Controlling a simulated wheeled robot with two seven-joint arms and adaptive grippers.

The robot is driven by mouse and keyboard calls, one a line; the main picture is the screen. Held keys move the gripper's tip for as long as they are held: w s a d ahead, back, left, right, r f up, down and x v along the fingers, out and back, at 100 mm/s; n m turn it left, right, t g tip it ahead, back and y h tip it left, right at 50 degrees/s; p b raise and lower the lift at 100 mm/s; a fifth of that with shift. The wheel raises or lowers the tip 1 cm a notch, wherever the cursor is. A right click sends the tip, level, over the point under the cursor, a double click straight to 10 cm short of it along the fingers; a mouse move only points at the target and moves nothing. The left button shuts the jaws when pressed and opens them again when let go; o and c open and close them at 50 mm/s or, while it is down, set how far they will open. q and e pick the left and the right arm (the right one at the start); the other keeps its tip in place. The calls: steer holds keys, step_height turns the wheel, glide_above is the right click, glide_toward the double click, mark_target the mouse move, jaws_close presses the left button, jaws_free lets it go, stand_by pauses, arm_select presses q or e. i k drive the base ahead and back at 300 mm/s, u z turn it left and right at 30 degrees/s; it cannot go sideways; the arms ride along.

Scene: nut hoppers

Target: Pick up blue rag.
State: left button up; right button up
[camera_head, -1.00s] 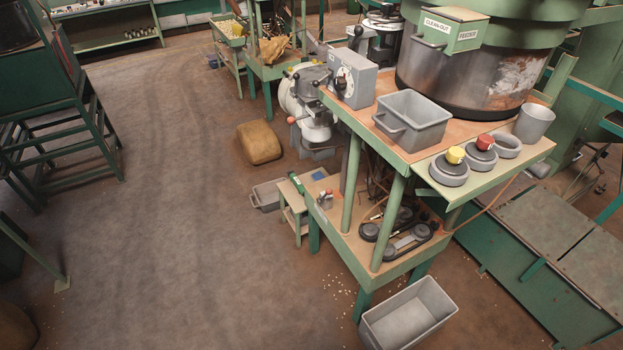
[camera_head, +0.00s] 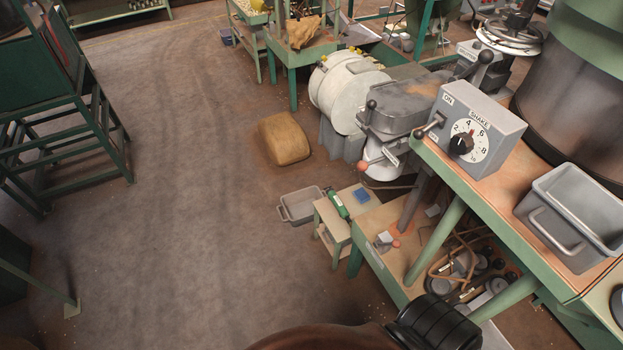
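A small blue thing (camera_head: 361,195), which looks like a folded rag, lies on a low wooden-topped stand (camera_head: 340,212) right of the view's middle. A green-handled tool (camera_head: 338,204) lies just left of it on the same stand. It is too small to tell its folds or texture. Neither of my grippers shows in the head view.
A grey bin (camera_head: 299,205) sits on the floor left of the stand. A brown sack (camera_head: 284,139) lies farther back. A machine table with a grey control box (camera_head: 469,131) and grey tub (camera_head: 573,216) stands at right. Floor at left is open.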

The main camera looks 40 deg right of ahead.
mark_target(362, 197)
steer(key=z, duration=0.1)
steer(key=i, duration=1.4)
steer(key=z, duration=0.55)
